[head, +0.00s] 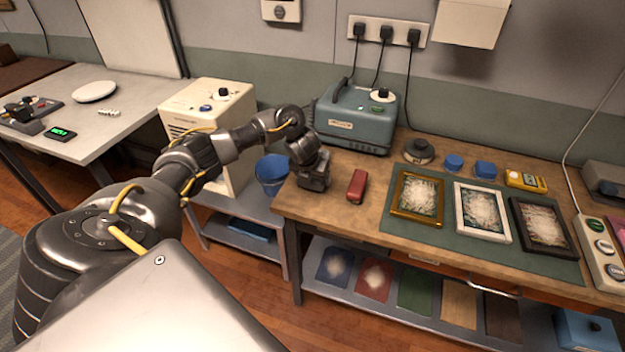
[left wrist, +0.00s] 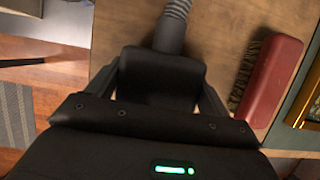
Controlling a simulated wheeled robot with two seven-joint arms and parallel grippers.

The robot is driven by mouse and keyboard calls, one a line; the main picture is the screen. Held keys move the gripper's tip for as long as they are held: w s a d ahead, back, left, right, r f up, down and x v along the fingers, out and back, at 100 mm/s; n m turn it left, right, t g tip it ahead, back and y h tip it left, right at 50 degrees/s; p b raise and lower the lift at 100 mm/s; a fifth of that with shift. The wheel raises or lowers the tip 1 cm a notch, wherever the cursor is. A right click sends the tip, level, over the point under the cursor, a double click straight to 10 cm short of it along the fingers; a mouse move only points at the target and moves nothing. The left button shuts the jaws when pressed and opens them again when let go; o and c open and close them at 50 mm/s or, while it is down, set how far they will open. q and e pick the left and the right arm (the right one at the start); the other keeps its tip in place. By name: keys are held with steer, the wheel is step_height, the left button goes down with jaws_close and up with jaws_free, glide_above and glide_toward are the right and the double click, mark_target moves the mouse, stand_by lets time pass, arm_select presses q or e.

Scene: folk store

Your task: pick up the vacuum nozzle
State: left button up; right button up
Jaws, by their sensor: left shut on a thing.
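The vacuum nozzle is a dark block (left wrist: 160,78) with a grey ribbed hose (left wrist: 173,28) leading off its far end in the left wrist view. My left gripper (head: 314,182) is at the left end of the wooden workbench, low over its top. Its fingers are shut on the nozzle's two sides, as the left wrist view shows. In the head view the gripper mostly hides the nozzle. I cannot tell whether the nozzle touches the bench top. My right gripper is not in view.
A red brush (head: 357,186) lies just right of my left gripper. A teal machine (head: 355,118) stands behind it. Picture frames (head: 396,208) lie on a green mat to the right. A blue bucket (head: 271,174) is on the lower grey stand to the left.

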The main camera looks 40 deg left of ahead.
arm_select(q)
step_height(320, 180, up, 3)
steer(key=shift+f, duration=0.1)
steer(key=s+r+p, duration=0.2)
steer(key=s+r, duration=0.2)
steer(key=s, duration=0.3)
steer(key=s+d+r+p, duration=0.1)
steer(key=s+r+p, duration=0.2)
steer(key=s+r, duration=0.2)
steer(key=shift+s+r, duration=0.2)
steer(key=shift+s, duration=0.8)
steer(key=shift+d, duration=0.1)
steer(key=o, duration=0.5)
steer(key=shift+d, duration=0.1)
steer(key=c, duration=0.3)
